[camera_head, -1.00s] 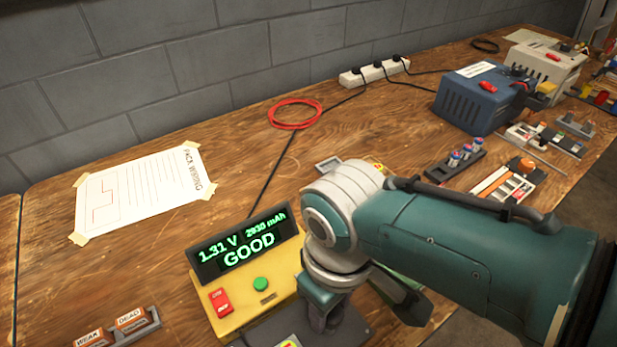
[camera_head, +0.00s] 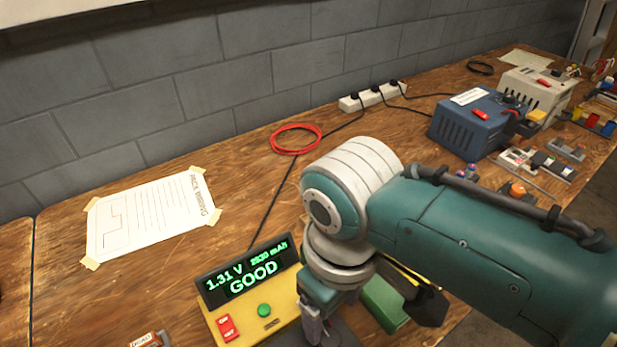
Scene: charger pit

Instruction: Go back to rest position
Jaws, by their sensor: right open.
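My right arm comes in from the right edge. My right gripper (camera_head: 316,326) points down at the bottom middle, beside the right side of the yellow battery tester (camera_head: 253,324). It is open, and I see nothing held in it; its fingertips are partly cut off by the bottom edge. The tester's dark display (camera_head: 248,272) reads 1.31 V, 2930 mAh and GOOD in green. The tester has a red switch and a green button. My left gripper is not in view.
A blue charger box (camera_head: 467,128) and a pale one (camera_head: 535,95) stand at the back right, with small parts before them. A power strip (camera_head: 372,97), a red cable coil (camera_head: 297,138) and a taped wiring sheet (camera_head: 150,212) lie along the wall. The wood left of the tester is mostly clear.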

